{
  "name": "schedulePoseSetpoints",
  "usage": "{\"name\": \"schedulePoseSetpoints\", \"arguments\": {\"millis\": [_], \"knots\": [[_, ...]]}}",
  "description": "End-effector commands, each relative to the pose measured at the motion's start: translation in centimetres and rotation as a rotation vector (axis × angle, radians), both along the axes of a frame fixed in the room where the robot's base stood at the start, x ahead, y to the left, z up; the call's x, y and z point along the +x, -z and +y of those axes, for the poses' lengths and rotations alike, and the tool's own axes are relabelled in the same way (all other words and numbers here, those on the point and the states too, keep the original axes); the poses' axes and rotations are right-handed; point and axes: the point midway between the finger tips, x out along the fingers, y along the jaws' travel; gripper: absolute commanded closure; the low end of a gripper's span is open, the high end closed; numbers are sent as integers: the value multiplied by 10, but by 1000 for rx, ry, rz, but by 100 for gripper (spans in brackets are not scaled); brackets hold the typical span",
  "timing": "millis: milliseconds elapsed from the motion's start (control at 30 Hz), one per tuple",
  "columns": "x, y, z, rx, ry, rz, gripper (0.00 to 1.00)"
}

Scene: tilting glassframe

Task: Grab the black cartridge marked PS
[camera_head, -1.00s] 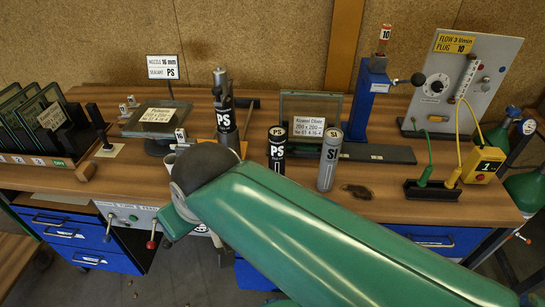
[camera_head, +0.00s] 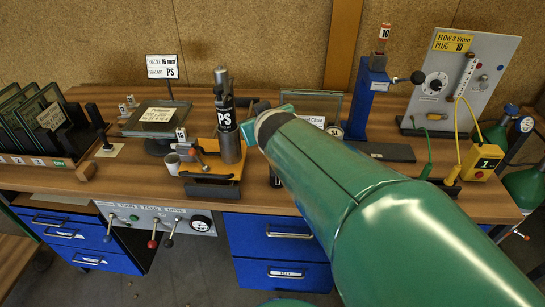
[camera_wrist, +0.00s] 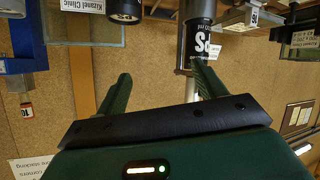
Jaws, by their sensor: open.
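A black cylinder marked PS (camera_head: 225,112) stands upright on the bench in the head view, with a grey top and a grey lower part. It also shows upside down at the top of the wrist view (camera_wrist: 199,38), beyond my right finger. A second black round end with small lettering (camera_wrist: 125,12) shows at the wrist view's top edge, between the finger directions. In the head view my arm covers most of that area; a dark sliver (camera_head: 275,178) shows beside it. My gripper (camera_wrist: 162,72) is open and empty, its green fingers apart; the head view mostly hides it.
A glass pane with a label (camera_head: 310,103) is partly behind my arm. A blue stand (camera_head: 370,95) and a yellow box (camera_head: 483,163) are to the right.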

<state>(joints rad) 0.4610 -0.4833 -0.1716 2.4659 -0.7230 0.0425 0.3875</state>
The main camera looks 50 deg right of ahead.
Motion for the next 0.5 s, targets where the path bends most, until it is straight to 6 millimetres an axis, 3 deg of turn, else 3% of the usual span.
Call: {"name": "schedulePoseSetpoints", "arguments": {"millis": [33,100,200,333,500], "knots": [[-5,0,-24,-25,12,-28,30],[-11,-2,-47,-59,-4,-71,30],[-22,3,-69,-76,-58,-118,30],[-40,19,-78,-33,-166,-147,30],[-69,46,-70,99,-295,-149,30]]}}
